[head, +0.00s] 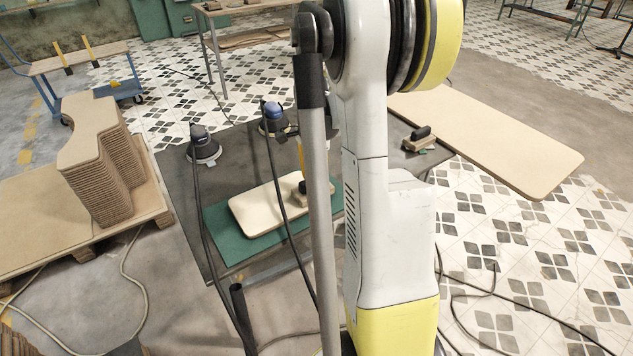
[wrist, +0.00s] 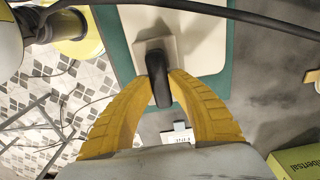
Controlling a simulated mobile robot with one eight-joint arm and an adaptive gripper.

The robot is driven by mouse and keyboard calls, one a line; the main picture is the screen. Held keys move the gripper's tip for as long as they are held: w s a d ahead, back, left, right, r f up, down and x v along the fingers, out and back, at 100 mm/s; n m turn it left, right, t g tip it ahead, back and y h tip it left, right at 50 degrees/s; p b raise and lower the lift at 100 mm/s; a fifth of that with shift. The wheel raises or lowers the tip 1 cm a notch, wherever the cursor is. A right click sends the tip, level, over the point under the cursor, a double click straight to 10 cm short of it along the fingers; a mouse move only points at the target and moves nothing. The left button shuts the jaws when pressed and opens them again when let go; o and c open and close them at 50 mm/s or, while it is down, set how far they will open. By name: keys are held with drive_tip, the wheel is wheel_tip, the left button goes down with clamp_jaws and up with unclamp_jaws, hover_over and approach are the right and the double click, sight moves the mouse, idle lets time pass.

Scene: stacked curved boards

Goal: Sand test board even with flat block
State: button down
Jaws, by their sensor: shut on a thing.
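The pale test board (head: 262,207) lies on a green mat (head: 228,240) on the dark table; board (wrist: 206,55) and mat (wrist: 220,86) also show in the wrist view. My gripper (wrist: 161,82) has its yellow fingers shut on the black handle of the flat block (wrist: 150,46). In the head view the block (head: 290,180) is at the board's right part, partly hidden by my arm. The block's pale base appears to be over or on the board; I cannot tell whether they touch. My gripper (head: 302,163) is mostly hidden behind my arm there.
Two corded sanders, one grey (head: 203,148) and one blue-topped (head: 273,118), stand on the table (head: 180,175), their cables crossing near the board. Another black-handled block (head: 420,138) sits at the table's right. Stacked curved boards (head: 100,170) stand on a pallet at left.

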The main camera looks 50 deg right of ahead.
drive_tip(key=shift+w+d, duration=0.25)
drive_tip(key=shift+w, duration=0.55)
drive_tip(key=shift+a, duration=0.1)
drive_tip(key=shift+w+a, duration=0.25)
drive_tip(key=shift+a, duration=0.55)
drive_tip(key=shift+w+a, duration=0.2)
drive_tip(key=shift+a, duration=0.55)
drive_tip(key=shift+w+a, duration=0.25)
drive_tip(key=shift+a, duration=0.55)
drive_tip(key=shift+w+a, duration=0.25)
drive_tip(key=shift+a, duration=0.5)
drive_tip(key=shift+a, duration=0.1)
drive_tip(key=shift+w+a+f, duration=0.1)
drive_tip(key=shift+w+a, duration=0.1)
drive_tip(key=shift+a, duration=0.55)
drive_tip(key=shift+w+a, duration=0.2)
drive_tip(key=shift+a, duration=0.5)
